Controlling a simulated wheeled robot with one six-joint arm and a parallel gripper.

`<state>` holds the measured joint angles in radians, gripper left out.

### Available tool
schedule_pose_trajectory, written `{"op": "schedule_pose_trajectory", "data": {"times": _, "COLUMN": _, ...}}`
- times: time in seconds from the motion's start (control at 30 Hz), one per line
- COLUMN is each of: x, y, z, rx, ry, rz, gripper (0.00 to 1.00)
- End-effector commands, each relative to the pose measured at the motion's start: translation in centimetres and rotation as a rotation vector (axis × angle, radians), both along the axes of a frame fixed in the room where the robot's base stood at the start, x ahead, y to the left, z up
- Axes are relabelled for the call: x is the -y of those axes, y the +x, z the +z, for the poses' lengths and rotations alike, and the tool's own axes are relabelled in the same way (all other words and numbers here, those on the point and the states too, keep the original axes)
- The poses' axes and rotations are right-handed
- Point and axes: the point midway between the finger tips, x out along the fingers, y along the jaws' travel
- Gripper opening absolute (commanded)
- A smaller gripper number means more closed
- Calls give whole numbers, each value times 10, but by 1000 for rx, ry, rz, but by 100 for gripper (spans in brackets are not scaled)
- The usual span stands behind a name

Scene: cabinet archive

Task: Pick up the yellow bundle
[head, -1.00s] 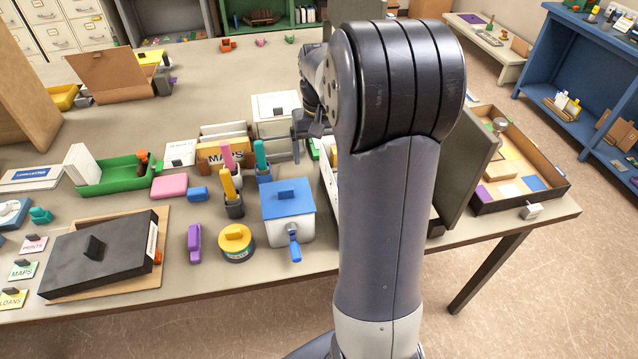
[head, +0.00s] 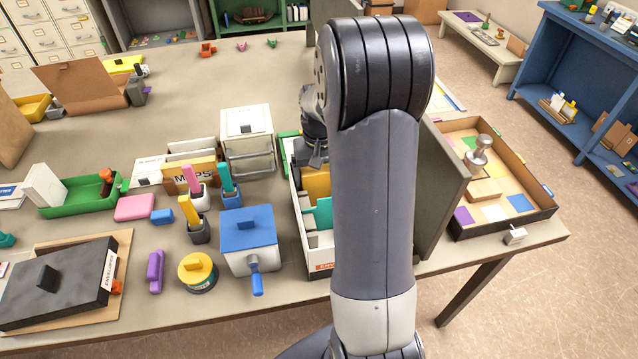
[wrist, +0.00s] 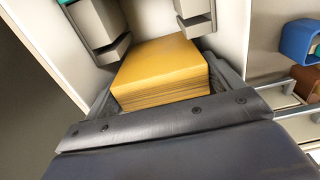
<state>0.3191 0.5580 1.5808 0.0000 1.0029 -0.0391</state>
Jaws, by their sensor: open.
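The yellow bundle (head: 316,182) stands in a white open box (head: 317,258), partly hidden by my arm. In the wrist view the bundle (wrist: 160,68) looks like a thick stack of yellow sheets. My gripper (head: 315,160) is over the far part of the box, close to the bundle. In the wrist view my gripper's two grey fingers (wrist: 148,26) are apart, with the bundle showing between them. I cannot tell whether either finger touches it.
A teal piece (head: 320,213) sits nearer in the same box. A blue-lidded container (head: 249,238) and a white drawer unit (head: 246,140) stand to its left. A grey upright panel (head: 440,195) and a shallow tray (head: 500,229) are to the right.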

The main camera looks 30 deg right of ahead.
Motion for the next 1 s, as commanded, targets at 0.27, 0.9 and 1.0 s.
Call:
{"op": "schedule_pose_trajectory", "data": {"times": 0.27, "x": -1, "y": -1, "z": -28, "rx": 0, "ry": 0, "rz": 0, "gripper": 87}}
{"op": "schedule_pose_trajectory", "data": {"times": 0.9, "x": 0, "y": 0, "z": -28, "rx": 1, "ry": 0, "rz": 0, "gripper": 57}}
{"op": "schedule_pose_trajectory", "data": {"times": 1.0, "x": 0, "y": 0, "z": -28, "rx": 1, "ry": 0, "rz": 0, "gripper": 57}}
